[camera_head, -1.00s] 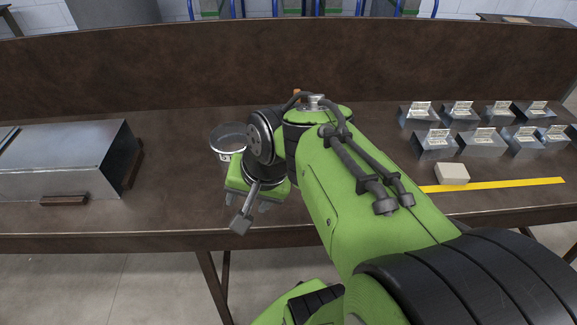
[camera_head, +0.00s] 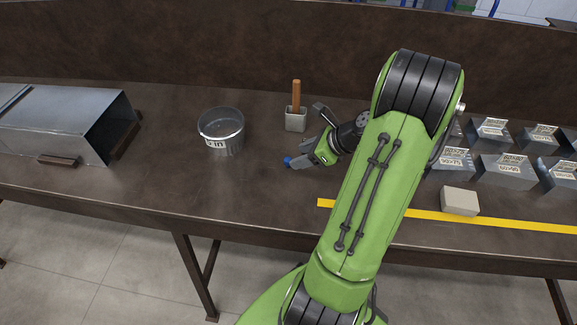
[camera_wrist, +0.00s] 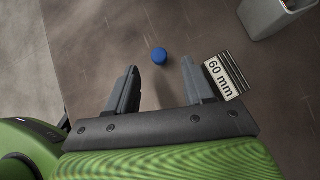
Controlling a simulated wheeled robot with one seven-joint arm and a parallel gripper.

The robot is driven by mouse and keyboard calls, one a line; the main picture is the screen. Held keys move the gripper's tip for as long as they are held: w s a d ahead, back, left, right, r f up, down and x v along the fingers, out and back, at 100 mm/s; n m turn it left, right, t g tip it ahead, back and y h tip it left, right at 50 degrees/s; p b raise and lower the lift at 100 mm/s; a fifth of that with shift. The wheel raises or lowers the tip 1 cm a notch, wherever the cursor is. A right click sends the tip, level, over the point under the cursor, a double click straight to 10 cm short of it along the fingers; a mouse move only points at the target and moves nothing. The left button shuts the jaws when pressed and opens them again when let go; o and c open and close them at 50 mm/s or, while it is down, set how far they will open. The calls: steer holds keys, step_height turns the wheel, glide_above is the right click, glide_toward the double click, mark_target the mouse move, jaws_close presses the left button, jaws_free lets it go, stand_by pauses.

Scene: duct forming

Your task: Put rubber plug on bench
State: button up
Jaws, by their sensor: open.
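The rubber plug is likely the small blue round piece (camera_head: 287,161) at my fingertips over the bench (camera_head: 170,190). In the wrist view the blue plug (camera_wrist: 159,57) shows between and slightly beyond the two fingertips, with gaps on both sides. It looks to be on the bench surface, though its exact height is hard to tell. My gripper (camera_head: 296,163) is open, its fingers apart in the wrist view (camera_wrist: 160,68), and nothing is clamped in it.
A metal piece labelled 60 mm (camera_wrist: 225,76) sits close to the right finger. A round bin (camera_head: 221,133) and a metal duct (camera_head: 60,125) are left. Labelled blocks, a pale block (camera_head: 459,201) and yellow strip (camera_head: 480,222) are right.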

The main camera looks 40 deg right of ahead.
mark_target(288, 159)
steer(key=b+x, duration=0.3)
steer(key=x, duration=0.3)
steer(key=shift+w+r, duration=0.1)
steer(key=shift+r, duration=0.1)
jaws_close()
